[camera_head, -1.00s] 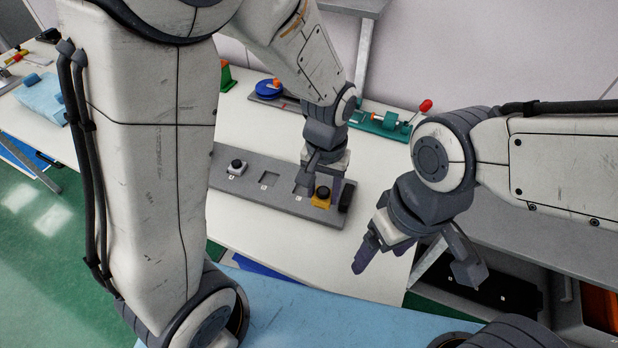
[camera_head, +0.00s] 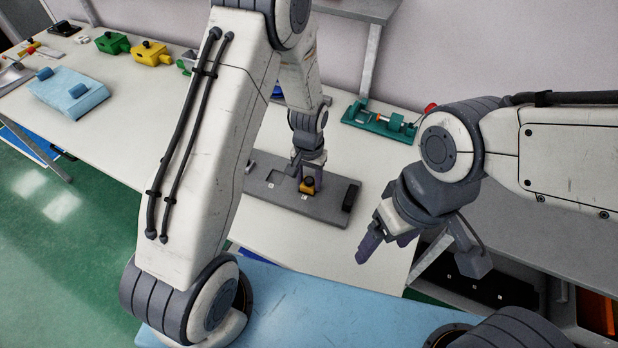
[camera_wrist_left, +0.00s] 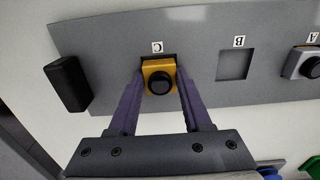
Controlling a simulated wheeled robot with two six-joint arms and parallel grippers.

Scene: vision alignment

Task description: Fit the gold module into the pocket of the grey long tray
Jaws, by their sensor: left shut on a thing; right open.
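The gold module (camera_head: 307,186), with a black round knob, is at the pocket marked C of the grey long tray (camera_head: 325,210). In the left wrist view the gold module (camera_wrist_left: 157,76) sits between the two fingers of my left gripper (camera_wrist_left: 160,92), which is shut on it. A dark strip of the pocket shows along its edge by the C label; I cannot tell whether it is fully seated. Pocket B (camera_wrist_left: 233,65) is empty. A white module with a black knob (camera_wrist_left: 303,62) stands at A. My right gripper (camera_head: 415,258) is open and empty, in front of the tray's right side.
A black block (camera_wrist_left: 68,84) stands on the tray's end beyond C. A teal fixture (camera_head: 380,122) with a red knob lies behind the tray. Green (camera_head: 112,42) and yellow (camera_head: 151,53) parts and a light blue block (camera_head: 68,92) lie at the far left.

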